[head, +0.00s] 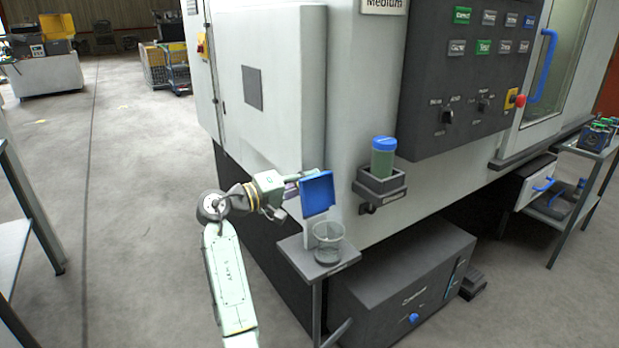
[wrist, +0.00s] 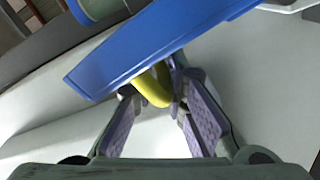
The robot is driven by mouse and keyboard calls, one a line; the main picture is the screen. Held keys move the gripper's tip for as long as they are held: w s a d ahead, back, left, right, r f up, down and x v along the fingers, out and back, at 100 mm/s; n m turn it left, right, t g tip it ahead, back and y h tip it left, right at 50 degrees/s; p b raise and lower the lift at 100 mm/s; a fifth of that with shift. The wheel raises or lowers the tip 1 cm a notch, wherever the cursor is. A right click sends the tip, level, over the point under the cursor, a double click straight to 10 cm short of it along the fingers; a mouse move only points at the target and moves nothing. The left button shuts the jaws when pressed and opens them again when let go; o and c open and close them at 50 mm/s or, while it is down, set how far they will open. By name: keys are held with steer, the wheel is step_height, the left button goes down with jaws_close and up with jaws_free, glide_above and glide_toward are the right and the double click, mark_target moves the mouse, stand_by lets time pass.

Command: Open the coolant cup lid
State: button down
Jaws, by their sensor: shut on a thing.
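The blue lid (head: 317,193) stands nearly upright above a clear cup (head: 328,243) on a small grey stand (head: 305,262). The cup's mouth is uncovered. My gripper (head: 291,189) is at the lid's left side, its fingertips partly hidden there. In the wrist view the blue lid (wrist: 165,40) crosses the top, and a curved yellow handle (wrist: 152,88) lies between the finger pads of my gripper (wrist: 155,97). The gripper is shut on this handle, which looks attached to the lid. The exact contact is partly hidden by the lid.
A green bottle with a blue cap (head: 383,160) stands in a grey holder (head: 382,184) on the machine wall, right of the lid. A dark control panel (head: 465,75) is above it. A low grey coolant box (head: 400,292) sits below. Open floor lies to the left.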

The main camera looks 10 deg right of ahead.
steer(key=shift+f, duration=0.55)
steer(key=c, duration=1.8)
jaws_free()
steer(key=shift+o, duration=0.6)
steer(key=shift+r, duration=0.2)
steer(key=shift+a, duration=0.1)
steer(key=v, duration=1.1)
steer(key=shift+s+a, duration=0.15)
steer(key=shift+a, duration=0.25)
steer(key=shift+r, duration=0.1)
